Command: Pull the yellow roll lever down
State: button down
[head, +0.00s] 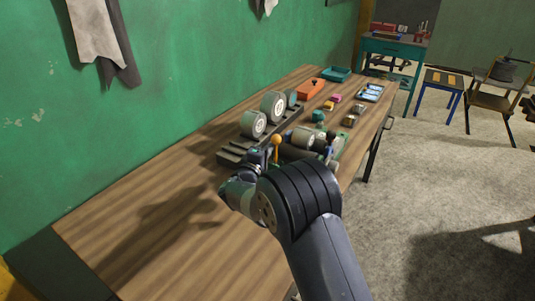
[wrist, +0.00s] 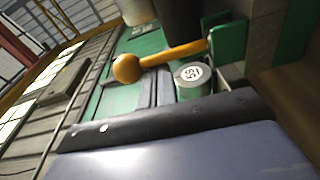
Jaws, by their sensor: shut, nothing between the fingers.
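The yellow roll lever (head: 276,141) stands upright in the head view, its ball knob at the top, beside the machine on the workbench. In the wrist view the lever (wrist: 127,68) shows close up, its ball at the left and its shaft running right to a green mount. My gripper (head: 257,159) is shut and empty, just left of the lever's shaft in the head view. I cannot tell whether it touches the lever. My wrist and arm hide part of the machine and the lever's base.
The wooden workbench (head: 160,212) runs along a green wall, clear at the near left. A rail with several grey rollers (head: 254,124) stands behind the lever. Farther back are an orange box (head: 311,88), a teal tray (head: 337,74) and small coloured blocks.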

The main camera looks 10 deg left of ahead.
jog(key=shift+s+d+f+m+b, duration=0.2)
jog(key=shift+m+b, duration=0.3)
jog(key=shift+b, duration=1.45)
jog(key=s+d+f+m+t+h+b, duration=0.1)
jog(key=d+m+b, duration=0.4)
jog(key=b, duration=2.6)
jog(key=m, duration=0.5)
jog(key=shift+s+d+f+h, duration=0.3)
jog(key=shift+s+d+f, duration=0.05)
jog(key=shift+f, duration=0.05)
jog(key=shift+d+b, duration=0.15)
jog(key=shift+b, duration=0.45)
jog(key=v, duration=1.1)
jog(key=shift+w, duration=0.1)
